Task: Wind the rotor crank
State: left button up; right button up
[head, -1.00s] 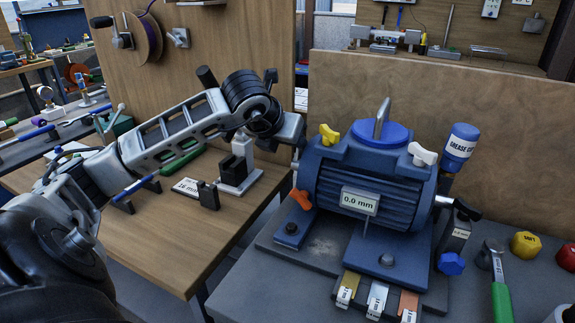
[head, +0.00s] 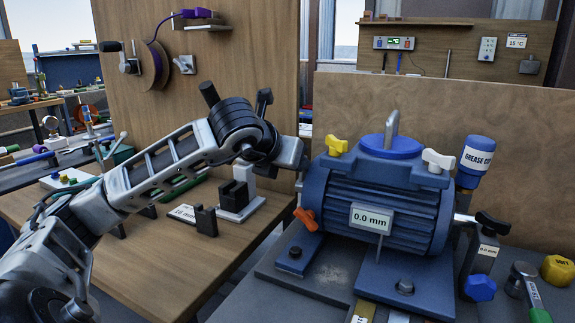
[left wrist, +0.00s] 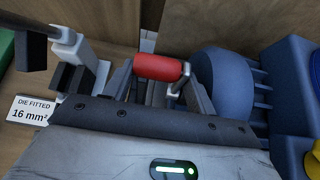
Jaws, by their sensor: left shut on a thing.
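The blue motor (head: 340,190), with a 0.0 mm plate on its front, stands on the grey bench at the right of the head view. The red crank grip (left wrist: 160,67) on its metal arm shows in the left wrist view, beside the motor's rounded blue end (left wrist: 222,82). My left gripper (head: 300,170) reaches the motor's left end in the head view. It is shut on the red grip, which lies across between its fingers. The motor body hides the grip and most of the fingers in the head view. My right gripper is not in view.
A blue GREASE bottle (head: 474,160) and a black-handled lever (head: 492,222) stand at the motor's right. An orange wing piece (head: 305,218) sits at its lower left. A die holder (head: 238,190) stands on the wooden bench (head: 150,250) beneath my left arm.

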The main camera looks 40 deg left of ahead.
pick_arm(q)
jog(key=o, duration=0.7)
jog(key=b+v, duration=0.2)
jog(key=v, duration=1.4)
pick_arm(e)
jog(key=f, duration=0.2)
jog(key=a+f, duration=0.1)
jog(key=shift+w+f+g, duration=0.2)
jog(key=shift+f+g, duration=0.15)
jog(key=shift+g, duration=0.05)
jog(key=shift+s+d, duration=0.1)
